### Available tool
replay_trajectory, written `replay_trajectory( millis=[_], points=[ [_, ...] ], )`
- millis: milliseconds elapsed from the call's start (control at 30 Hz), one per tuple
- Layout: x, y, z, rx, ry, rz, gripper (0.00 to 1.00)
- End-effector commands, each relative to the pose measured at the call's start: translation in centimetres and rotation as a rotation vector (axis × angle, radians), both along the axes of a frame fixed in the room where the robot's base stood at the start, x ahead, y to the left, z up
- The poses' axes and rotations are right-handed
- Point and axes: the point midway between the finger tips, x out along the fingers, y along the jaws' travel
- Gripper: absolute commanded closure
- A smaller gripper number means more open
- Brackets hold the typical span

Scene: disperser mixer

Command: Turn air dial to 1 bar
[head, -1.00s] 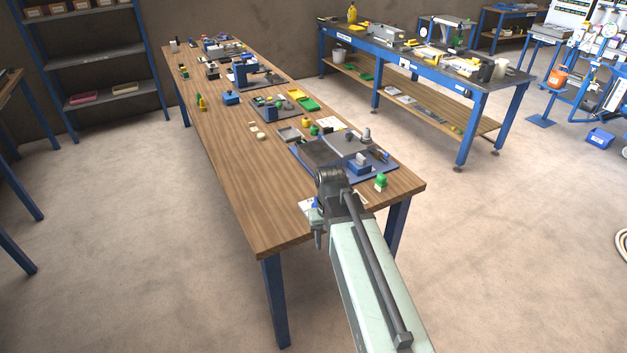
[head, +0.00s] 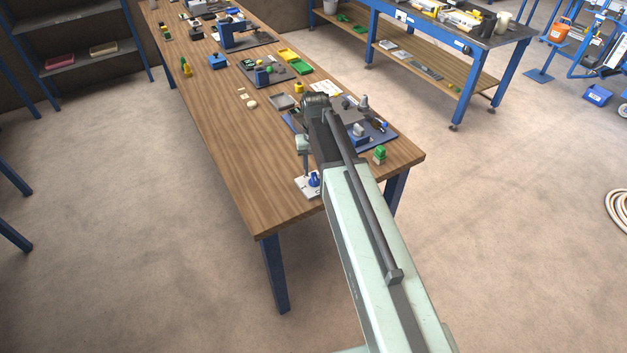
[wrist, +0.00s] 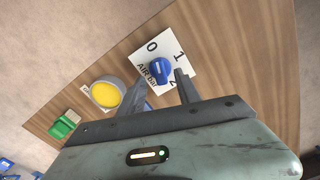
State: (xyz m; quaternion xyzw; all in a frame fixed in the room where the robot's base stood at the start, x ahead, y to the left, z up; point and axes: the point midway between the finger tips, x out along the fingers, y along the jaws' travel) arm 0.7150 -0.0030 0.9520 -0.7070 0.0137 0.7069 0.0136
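The air dial is a blue round knob (wrist: 160,70) on a white square plate marked 0, 1, 2 and "AIR bar" (wrist: 152,49). I cannot tell the knob's setting. My gripper (wrist: 160,77) is open, its fingertips to either side of the knob's lower part in the wrist view; whether they touch it is unclear. In the head view the knob (head: 314,180) is at the table's near end, beside my downward-pointing gripper (head: 305,176).
A yellow round button (wrist: 104,94) and a green block (wrist: 64,124) are left of the dial in the wrist view. The wooden table (head: 240,185) has bare wood left of the dial. The green block (head: 379,153) shows near its right edge.

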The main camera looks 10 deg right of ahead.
Motion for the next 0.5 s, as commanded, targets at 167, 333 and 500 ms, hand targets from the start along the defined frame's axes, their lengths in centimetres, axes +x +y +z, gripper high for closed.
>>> replay_trajectory(
  millis=[167,333,500],
  points=[
    [0.0,0.0,-3.2,0.000,0.000,0.001,0.60],
    [0.0,0.1,-3.0,0.000,0.000,0.001,0.60],
    [0.0,0.1,-3.0,0.000,0.000,0.001,0.77]
  ],
)
